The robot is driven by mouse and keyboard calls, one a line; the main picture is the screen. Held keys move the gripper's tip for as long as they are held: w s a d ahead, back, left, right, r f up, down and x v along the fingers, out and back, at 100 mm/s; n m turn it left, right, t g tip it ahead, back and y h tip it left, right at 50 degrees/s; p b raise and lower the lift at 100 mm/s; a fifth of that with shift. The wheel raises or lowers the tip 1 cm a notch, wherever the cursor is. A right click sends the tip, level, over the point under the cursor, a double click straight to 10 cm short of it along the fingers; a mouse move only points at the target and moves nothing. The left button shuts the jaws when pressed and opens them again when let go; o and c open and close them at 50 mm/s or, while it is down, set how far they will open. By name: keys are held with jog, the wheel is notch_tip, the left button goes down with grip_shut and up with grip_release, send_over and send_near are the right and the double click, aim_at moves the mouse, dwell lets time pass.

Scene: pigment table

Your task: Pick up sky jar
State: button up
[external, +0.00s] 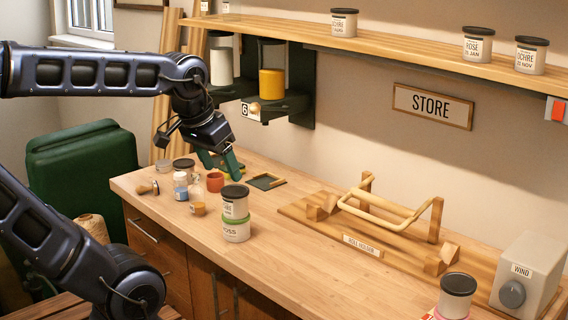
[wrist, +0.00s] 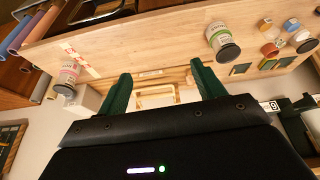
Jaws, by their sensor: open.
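No label that I can read says sky, so I cannot tell which jar is the sky jar. On the bench (external: 330,265), a dark-lidded jar (external: 235,208) stands on a green-banded jar marked MOSS (external: 236,232); the stack shows in the wrist view (wrist: 221,42). Another dark-lidded jar (external: 456,298) stands at the bench's front right; a pink-labelled jar shows in the wrist view (wrist: 67,76). My gripper (external: 222,168) is open and empty above the bench's left part, behind the stack. Its green fingers are spread apart in the wrist view (wrist: 160,70).
Small bottles (external: 180,186) and a terracotta pot (external: 215,181) crowd the left. A shelf (external: 400,50) bears several jars. Wall holders (external: 272,105) hang near my wrist.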

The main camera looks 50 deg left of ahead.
jog(key=w+a+r+n+g, duration=0.15)
jog(key=w+a+n, duration=0.35)
jog(key=w+a, duration=0.5)
jog(key=n+g, duration=0.3)
jog(key=n, duration=1)
send_over(180, 174)
jog(key=w, duration=0.1)
notch_tip(180, 174, down, 18)
jog(key=shift+a+r, duration=0.1)
jog(key=shift+a, duration=0.05)
jog(key=shift+a+f, duration=0.15)
jog(key=shift+f, duration=0.1)
notch_tip(180, 174, down, 5)
jog(key=shift+s+r, duration=0.1)
jog(key=shift+s+f, duration=0.2)
jog(key=shift+f, duration=1.25)
jog(key=shift+s+f, duration=0.15)
jog(key=shift+f, duration=1.3)
jog(key=shift+c, duration=0.5)
